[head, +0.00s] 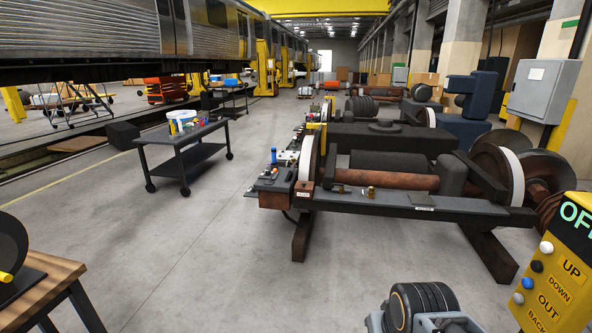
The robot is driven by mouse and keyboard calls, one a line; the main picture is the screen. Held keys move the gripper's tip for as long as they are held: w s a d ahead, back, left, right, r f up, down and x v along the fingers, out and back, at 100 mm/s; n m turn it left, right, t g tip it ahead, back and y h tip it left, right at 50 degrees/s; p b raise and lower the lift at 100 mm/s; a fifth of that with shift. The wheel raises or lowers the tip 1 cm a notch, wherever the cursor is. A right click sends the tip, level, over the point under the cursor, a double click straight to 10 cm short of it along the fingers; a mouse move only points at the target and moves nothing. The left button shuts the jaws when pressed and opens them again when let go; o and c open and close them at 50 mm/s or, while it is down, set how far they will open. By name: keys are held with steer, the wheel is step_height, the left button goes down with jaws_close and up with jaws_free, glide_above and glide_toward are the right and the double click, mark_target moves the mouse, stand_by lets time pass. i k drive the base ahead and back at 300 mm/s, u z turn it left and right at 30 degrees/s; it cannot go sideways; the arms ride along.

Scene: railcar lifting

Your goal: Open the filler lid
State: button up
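I cannot make out a filler lid for certain in the head view. A wheelset and frame assembly (400,203) rests on dark wooden blocks right of centre. A small brass-coloured fitting (370,191) stands on its near beam; I cannot tell whether this is the lid or whether it is open. Small blue, red and orange parts sit at the beam's left end, too small to identify. My gripper is not visible. A dark rounded part with an orange ring shows at the bottom edge, probably part of my arm.
A yellow control box (563,265) with labelled buttons stands close at the lower right. A wooden-topped table (50,278) is at the lower left. A dark cart (180,139) carries small items. The grey floor (205,265) between them is clear. A grey cabinet (543,90) hangs at the right.

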mark_target(300, 185)
steer(key=u, duration=0.2)
steer(key=i, duration=2.3)
steer(key=u, duration=0.3)
steer(key=i, duration=1.7)
steer(key=u, duration=0.05)
